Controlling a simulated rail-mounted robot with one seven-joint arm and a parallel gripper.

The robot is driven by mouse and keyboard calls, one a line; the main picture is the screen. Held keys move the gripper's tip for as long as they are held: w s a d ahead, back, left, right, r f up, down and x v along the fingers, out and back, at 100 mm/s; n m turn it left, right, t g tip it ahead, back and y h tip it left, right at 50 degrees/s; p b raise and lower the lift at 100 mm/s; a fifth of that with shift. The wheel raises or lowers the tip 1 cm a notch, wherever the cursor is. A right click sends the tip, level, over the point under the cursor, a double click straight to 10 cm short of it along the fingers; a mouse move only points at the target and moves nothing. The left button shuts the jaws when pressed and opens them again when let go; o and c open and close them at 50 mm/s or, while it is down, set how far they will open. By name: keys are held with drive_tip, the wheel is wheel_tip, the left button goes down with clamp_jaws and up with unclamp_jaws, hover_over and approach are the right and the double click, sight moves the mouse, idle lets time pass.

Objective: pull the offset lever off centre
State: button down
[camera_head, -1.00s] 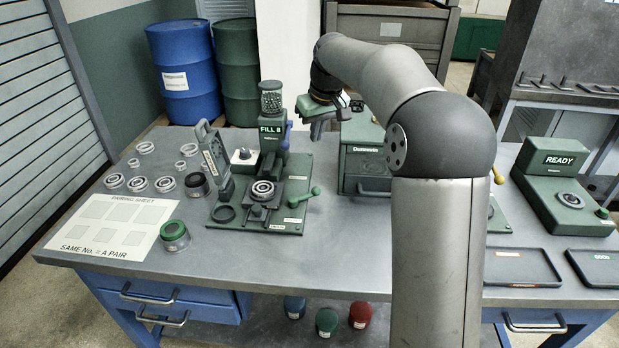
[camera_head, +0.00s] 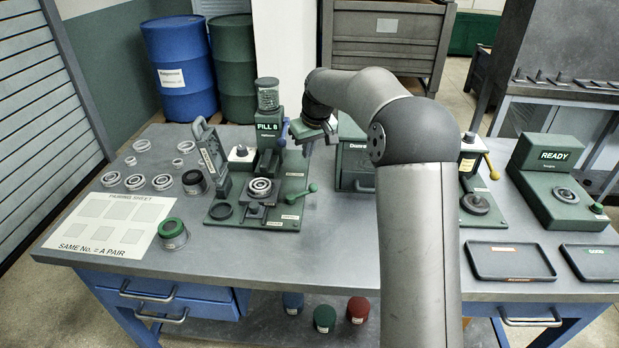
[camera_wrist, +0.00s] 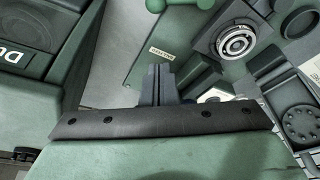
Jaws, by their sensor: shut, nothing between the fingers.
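A green lever with ball knobs (camera_head: 312,187) stands at the right side of the green filling-station base (camera_head: 277,222); I take it as the offset lever. Its knobs also show at the top edge of the wrist view (camera_wrist: 204,4). My gripper (camera_head: 308,152) hangs above and behind the lever, over the right edge of the base. In the wrist view its fingers (camera_wrist: 160,78) are together and empty, apart from the lever. A bearing ring (camera_head: 261,186) sits on the station's seat, left of the lever.
The FILL 8 ball hopper (camera_head: 268,95) with a blue handle (camera_head: 284,131) stands close left of my gripper. A green drawer box (camera_head: 356,160) stands close on its right. Loose rings (camera_head: 162,182) and a pairing sheet (camera_head: 110,222) lie left.

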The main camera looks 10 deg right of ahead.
sight(301, 181)
drive_tip(key=p+x, duration=0.1)
drive_tip(key=x, duration=1)
drive_tip(key=shift+f, duration=0.1)
drive_tip(key=s, duration=0.2)
drive_tip(key=s+d+r+p, duration=0.1)
drive_tip(key=shift+s+d, duration=0.1)
drive_tip(key=shift+s, duration=0.25)
drive_tip(key=shift+s+d, duration=0.1)
drive_tip(key=shift+d, duration=0.15)
